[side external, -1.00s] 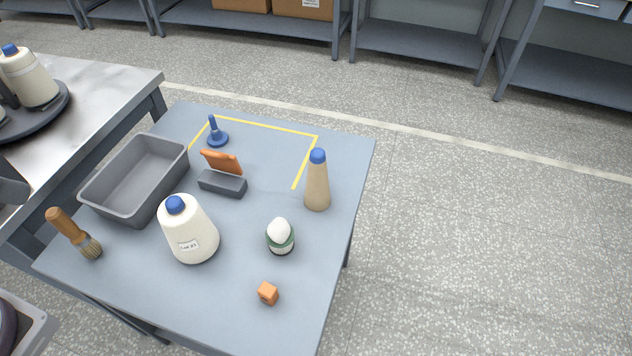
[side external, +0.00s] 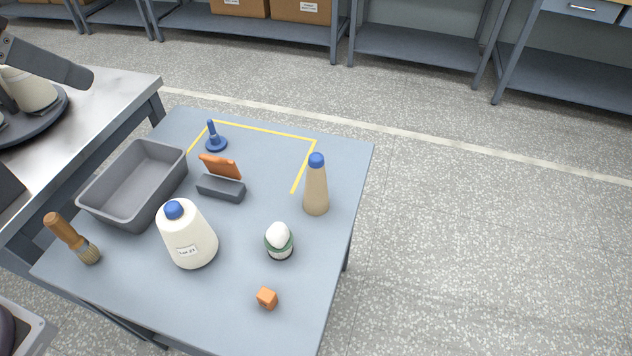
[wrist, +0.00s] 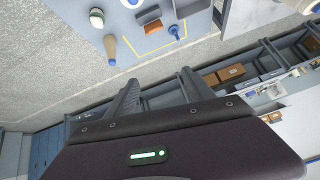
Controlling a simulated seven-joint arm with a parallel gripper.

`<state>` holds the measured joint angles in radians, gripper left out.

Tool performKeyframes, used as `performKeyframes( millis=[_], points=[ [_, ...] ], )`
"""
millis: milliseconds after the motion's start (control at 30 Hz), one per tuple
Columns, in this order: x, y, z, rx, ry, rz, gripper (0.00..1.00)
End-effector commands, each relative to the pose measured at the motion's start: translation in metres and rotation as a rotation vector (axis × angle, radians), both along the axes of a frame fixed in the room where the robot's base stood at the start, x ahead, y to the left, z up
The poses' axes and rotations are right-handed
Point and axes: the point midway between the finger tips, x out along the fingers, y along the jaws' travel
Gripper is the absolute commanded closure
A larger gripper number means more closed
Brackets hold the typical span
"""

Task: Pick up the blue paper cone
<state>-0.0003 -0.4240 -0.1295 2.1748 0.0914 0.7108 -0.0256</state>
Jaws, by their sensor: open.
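No wholly blue cone shows. A tan cone with a blue tip (side external: 316,190) stands upright on the right of the blue-grey table; it also shows in the wrist view (wrist: 110,46). A larger cream cone with a blue top and a lot label (side external: 187,238) stands left of it. My gripper (wrist: 159,77) is open and empty in the wrist view, its fingers apart and away from the table things.
Yellow tape (side external: 265,129) marks a mostly bare area behind.

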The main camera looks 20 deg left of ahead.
Motion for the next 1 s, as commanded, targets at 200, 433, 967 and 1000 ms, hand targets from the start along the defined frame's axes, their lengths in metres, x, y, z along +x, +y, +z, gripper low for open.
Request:
performKeyframes(
  millis=[200, 433, 967, 1000],
  points=[
    [0.118, -0.070, -0.005, -0.013, -0.185, -0.214, 0.38],
    [0.198, -0.167, -0.020, -0.186, -0.376, -0.426, 0.38],
    [0.218, -0.207, -0.290, -0.304, -0.458, -0.497, 0.38],
    [0.218, -0.207, -0.308, -0.304, -0.462, -0.497, 0.38]
  ],
)
